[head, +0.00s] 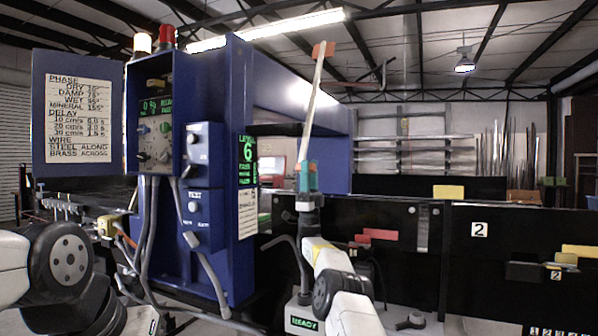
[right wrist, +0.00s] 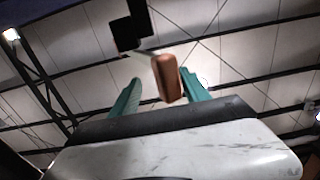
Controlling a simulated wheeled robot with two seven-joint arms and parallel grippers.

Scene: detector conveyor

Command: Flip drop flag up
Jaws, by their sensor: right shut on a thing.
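A long pale rod with an orange tip, which looks like the drop flag (head: 311,105), stands nearly upright, leaning slightly right, in front of the blue frame. My right gripper (head: 305,176) is at its lower end, teal fingers pointing up. In the right wrist view the right gripper (right wrist: 162,92) has a copper-coloured block (right wrist: 168,80) between its fingers, and it is shut on this lower end. A dark square plate (right wrist: 130,30) shows above the block. The rod's pivot cannot be made out. My left arm shows at lower left, but its gripper is out of view.
The blue frame (head: 222,150) carries a control box (head: 155,120), a rule sign (head: 80,122) and a level display (head: 247,160). Grey cables hang below. A black panel (head: 480,240) with red and yellow pieces stands at right. Open air surrounds the rod's top.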

